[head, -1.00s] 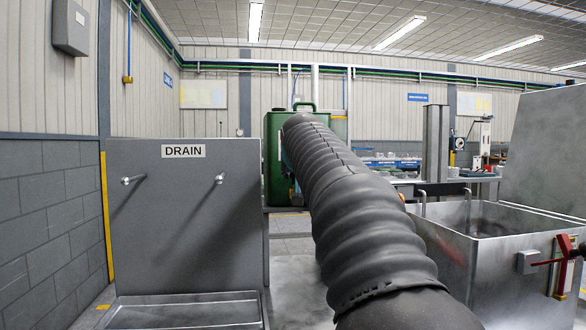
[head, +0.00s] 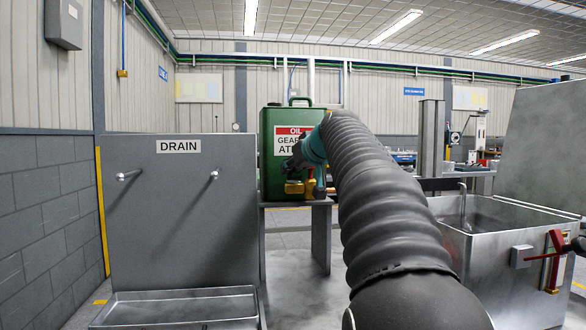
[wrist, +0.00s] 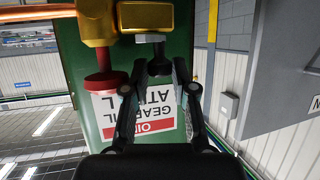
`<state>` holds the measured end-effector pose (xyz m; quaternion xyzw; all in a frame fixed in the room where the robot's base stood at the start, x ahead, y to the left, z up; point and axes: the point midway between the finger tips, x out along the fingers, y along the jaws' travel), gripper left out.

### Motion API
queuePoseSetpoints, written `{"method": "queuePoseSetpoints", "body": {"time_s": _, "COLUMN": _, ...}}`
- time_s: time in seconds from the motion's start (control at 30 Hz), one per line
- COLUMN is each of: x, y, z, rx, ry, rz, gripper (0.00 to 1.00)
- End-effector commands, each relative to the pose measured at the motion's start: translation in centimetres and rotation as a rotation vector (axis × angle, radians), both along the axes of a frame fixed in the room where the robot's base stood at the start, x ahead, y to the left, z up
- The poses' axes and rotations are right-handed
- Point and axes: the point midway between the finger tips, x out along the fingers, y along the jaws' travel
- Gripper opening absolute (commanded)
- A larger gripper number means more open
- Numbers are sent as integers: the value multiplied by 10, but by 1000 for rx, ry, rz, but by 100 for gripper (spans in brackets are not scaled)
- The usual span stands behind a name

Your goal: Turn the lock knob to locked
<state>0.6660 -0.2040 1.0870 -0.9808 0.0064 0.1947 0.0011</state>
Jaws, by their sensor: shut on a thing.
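The green oil container (head: 279,122) stands on a low grey stand, and its white and red label also shows upside down in the wrist view (wrist: 146,108). A brass valve (head: 300,187) sits at its lower front; the wrist view shows its brass body (wrist: 97,22), a red handle (wrist: 106,82) and a silver collar (wrist: 145,15). A small dark knob (wrist: 158,62), apparently the lock knob, hangs below the collar. My gripper (wrist: 161,72) is shut on it, one finger each side. Its turned position cannot be told. In the head view my arm partly covers the container.
A grey DRAIN panel (head: 178,205) with two pegs and a tray (head: 175,308) stands at left. A metal tank (head: 500,250) with a red-handled fitting (head: 556,262) stands at right. The stand (head: 321,238) bears the container.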

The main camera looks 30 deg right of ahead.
Motion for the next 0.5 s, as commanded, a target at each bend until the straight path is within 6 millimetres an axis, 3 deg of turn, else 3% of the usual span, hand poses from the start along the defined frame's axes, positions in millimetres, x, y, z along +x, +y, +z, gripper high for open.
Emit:
{"method": "queuePoseSetpoints", "body": {"time_s": 0.37, "x": 0, "y": 0, "z": 1, "rx": 0, "ry": -1, "rz": 1, "gripper": 0}}
{"method": "queuePoseSetpoints", "body": {"time_s": 0.4, "x": 0, "y": 0, "z": 1, "rx": 0, "ry": -1, "rz": 1, "gripper": 36}}
{"method": "queuePoseSetpoints", "body": {"time_s": 0.5, "x": 0, "y": 0, "z": 0, "rx": 0, "ry": -1, "rz": 1, "gripper": 36}}
